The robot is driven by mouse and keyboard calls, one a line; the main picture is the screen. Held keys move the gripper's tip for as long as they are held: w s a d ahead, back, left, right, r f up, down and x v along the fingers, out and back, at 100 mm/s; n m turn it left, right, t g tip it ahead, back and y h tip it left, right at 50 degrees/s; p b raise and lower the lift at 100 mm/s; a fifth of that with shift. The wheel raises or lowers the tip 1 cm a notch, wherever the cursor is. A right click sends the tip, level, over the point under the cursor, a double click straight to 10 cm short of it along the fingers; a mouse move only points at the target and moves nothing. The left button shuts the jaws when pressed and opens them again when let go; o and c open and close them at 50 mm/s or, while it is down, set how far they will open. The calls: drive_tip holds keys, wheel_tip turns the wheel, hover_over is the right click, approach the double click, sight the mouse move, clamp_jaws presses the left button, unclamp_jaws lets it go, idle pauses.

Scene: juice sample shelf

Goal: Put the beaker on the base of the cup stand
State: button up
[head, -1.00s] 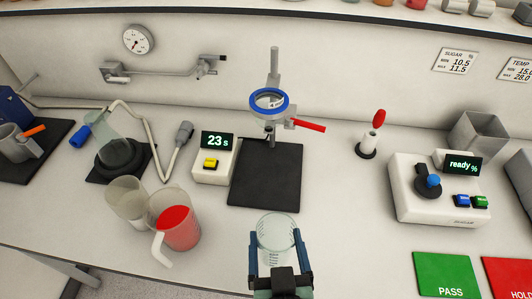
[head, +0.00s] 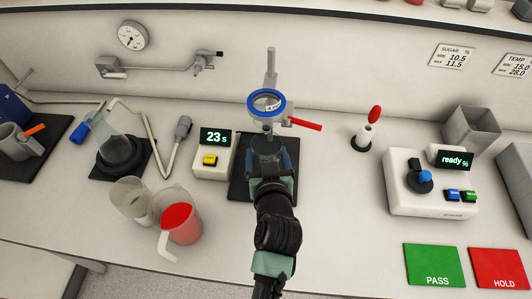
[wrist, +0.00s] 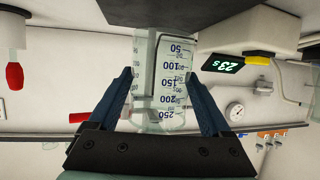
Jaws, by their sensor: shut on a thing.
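The cup stand has a flat black base (head: 240,184), a grey post (head: 271,62) and a blue-rimmed cup (head: 268,103) held above the base. A red lever (head: 305,124) sticks out to its right. My gripper (head: 270,146) is over the base, below the cup. It is shut on the clear beaker (wrist: 166,70), whose printed scale shows between the two fingers in the wrist view. In the head view the gripper mostly hides the beaker. I cannot tell whether its bottom touches the base.
A timer (head: 214,145) reading 23 s stands close left of the base. A jug of red juice (head: 180,218) and an empty-looking jug (head: 131,198) stand front left. A red-topped device (head: 368,125) and a meter (head: 405,195) are at right. The bench right of the base is clear.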

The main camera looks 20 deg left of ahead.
drive_tip(key=shift+w+a, duration=0.35)
drive_tip(key=shift+w, duration=0.25)
drive_tip(key=shift+w+a+f, duration=0.1)
drive_tip(key=shift+w+f, duration=0.1)
drive_tip(key=shift+f, duration=1.55)
drive_tip(key=shift+f, duration=0.2)
drive_tip(key=o, duration=1.4)
drive_tip(key=shift+c, duration=0.2)
drive_tip(key=shift+r, duration=0.15)
